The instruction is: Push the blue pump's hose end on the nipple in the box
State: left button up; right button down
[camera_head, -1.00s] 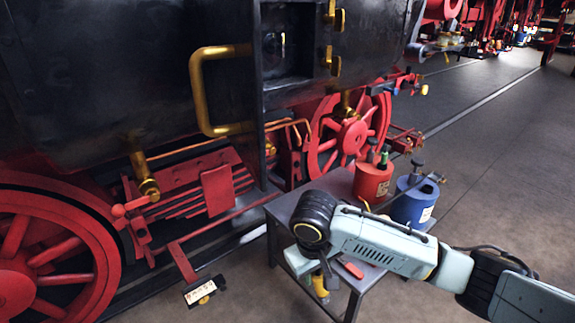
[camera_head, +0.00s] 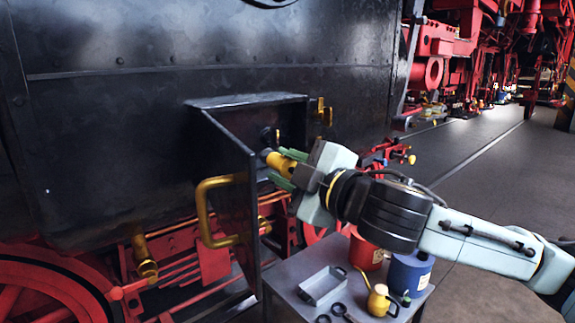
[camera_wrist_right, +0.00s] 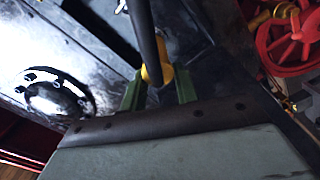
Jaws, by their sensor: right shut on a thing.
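My right gripper (camera_head: 283,170) is at the open box (camera_head: 292,110) in the locomotive's black side. Its green fingers are shut on a yellow hose end (camera_head: 280,163), whose grey tip points left into the box. In the right wrist view the yellow piece (camera_wrist_right: 154,74) sits between the fingers (camera_wrist_right: 157,92), with a dark hose (camera_wrist_right: 146,35) running up from it. A small fitting (camera_head: 277,137) shows inside the box, possibly the nipple; whether the tip touches it I cannot tell. The blue pump (camera_head: 408,274) stands on the table, partly behind my arm. My left gripper is out of view.
The box's dark door (camera_head: 232,165) hangs open at the left, near a brass handle (camera_head: 207,222). The grey table (camera_head: 292,272) below holds a red pump (camera_head: 363,254), a metal tray (camera_head: 322,285) and a yellow oil can (camera_head: 379,301). Open floor lies at the right.

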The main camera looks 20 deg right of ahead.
aim_at(274, 162)
jog(key=shift+w+a, duration=0.2)
jog(key=shift+w, duration=0.5)
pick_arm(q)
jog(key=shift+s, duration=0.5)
pick_arm(e)
jog(key=shift+x, duration=1.6)
